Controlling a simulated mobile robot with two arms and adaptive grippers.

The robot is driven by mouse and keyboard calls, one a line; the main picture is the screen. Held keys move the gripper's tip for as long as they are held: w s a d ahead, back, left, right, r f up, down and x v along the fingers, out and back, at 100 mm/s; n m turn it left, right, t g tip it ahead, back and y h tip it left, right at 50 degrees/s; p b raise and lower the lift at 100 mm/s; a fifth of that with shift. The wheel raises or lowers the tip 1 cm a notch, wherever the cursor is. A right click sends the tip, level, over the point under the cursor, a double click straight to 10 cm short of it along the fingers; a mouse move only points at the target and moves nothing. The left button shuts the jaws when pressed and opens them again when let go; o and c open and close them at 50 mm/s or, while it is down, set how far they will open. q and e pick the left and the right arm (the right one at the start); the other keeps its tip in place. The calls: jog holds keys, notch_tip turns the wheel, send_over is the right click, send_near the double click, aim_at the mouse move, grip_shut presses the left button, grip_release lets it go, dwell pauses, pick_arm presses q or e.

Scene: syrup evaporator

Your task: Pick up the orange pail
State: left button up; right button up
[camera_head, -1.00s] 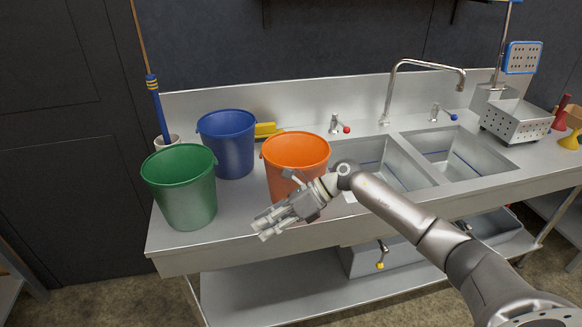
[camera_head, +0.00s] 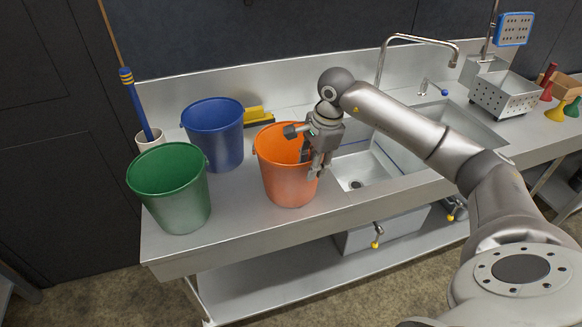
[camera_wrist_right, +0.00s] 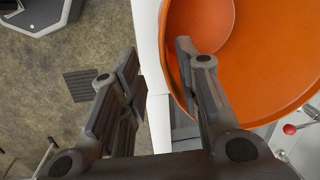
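The orange pail (camera_head: 284,180) stands upright on the steel counter, at the front left of the sink. My right gripper (camera_head: 313,166) points down at the pail's right rim. Its fingers are apart, one over the pail's opening and the other outside the wall. In the right wrist view the open gripper (camera_wrist_right: 156,56) has the pail (camera_wrist_right: 265,60) under and beside its right finger, while the left finger shows against the floor. I cannot tell whether either finger touches the pail. My left gripper is out of view.
A green pail (camera_head: 178,203) and a blue pail (camera_head: 216,147) stand left of the orange one. A yellow item (camera_head: 256,114) lies behind. The sink basin (camera_head: 372,165) and faucet (camera_head: 385,55) are to the right. The counter (camera_head: 240,222) is clear in front.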

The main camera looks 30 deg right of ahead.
aim_at(305, 176)
jog(key=f+p, duration=0.1)
jog(key=w+f+p, duration=0.1)
jog(key=f, duration=0.1)
jog(key=a+f+p, duration=0.1)
jog(key=f, duration=0.1)
jog(key=shift+w, duration=0.3)
jog(key=shift+f, duration=0.25)
jog(key=shift+c, duration=0.5)
jog(key=c, duration=0.4)
grip_shut()
